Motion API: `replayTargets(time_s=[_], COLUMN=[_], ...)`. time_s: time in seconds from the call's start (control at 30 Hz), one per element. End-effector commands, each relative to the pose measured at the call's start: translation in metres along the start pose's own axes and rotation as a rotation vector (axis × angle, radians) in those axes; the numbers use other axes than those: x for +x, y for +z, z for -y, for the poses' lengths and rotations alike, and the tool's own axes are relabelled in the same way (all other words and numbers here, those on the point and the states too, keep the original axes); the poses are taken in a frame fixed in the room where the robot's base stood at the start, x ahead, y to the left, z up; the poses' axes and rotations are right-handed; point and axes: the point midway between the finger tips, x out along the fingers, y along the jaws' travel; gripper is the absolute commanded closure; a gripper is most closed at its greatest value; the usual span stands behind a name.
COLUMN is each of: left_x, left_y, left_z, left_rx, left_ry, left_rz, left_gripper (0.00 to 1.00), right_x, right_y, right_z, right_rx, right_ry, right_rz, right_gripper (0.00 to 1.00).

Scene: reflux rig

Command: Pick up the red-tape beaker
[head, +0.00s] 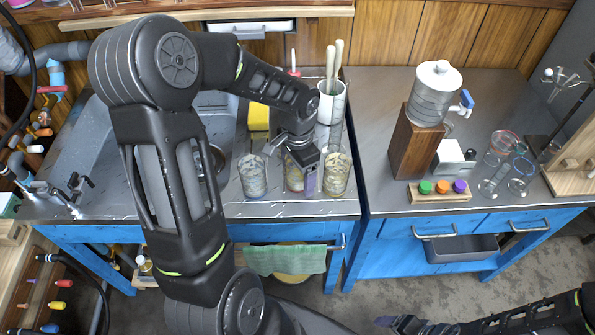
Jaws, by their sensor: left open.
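Three clear glass beakers stand in a row on the counter right of the sink. The middle beaker (293,184) has a reddish tint low down and appears to be the red-tape one; its tape is mostly hidden. My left gripper (303,176) is open and points down at this beaker, covering much of it. I cannot tell whether the fingers touch the glass. The left beaker (252,178) looks bluish at its base, and the right beaker (336,176) yellowish. My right gripper (400,323) shows only partly at the bottom edge; its jaws are unclear.
A white pot (331,102) with utensils stands behind the beakers. A yellow sponge (258,117) lies by the sink. The right counter holds a wooden block (414,148) with a water container, a rack of coloured caps (440,192) and red- and blue-rimmed glassware (503,147).

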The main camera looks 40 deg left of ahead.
Motion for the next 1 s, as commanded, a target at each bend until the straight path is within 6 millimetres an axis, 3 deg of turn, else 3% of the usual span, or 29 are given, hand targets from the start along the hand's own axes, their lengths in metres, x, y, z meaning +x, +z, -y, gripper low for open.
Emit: replayTargets(time_s=[0.63, 1.0], left_x=[0.0032, 0.0031], left_y=[0.0000, 0.0000], left_z=[0.0001, 0.0001], left_rx=[-0.001, -0.001], left_ry=[-0.001, 0.000], left_rz=[-0.001, -0.001], left_gripper=[0.19, 0.49], right_x=[0.0001, 0.0001], right_y=[0.0000, 0.0000], right_z=[0.0000, 0.0000], right_rx=[0.000, 0.000], right_ry=[0.000, 0.000], right_rz=[0.000, 0.000], right_gripper=[0.23, 0.23])
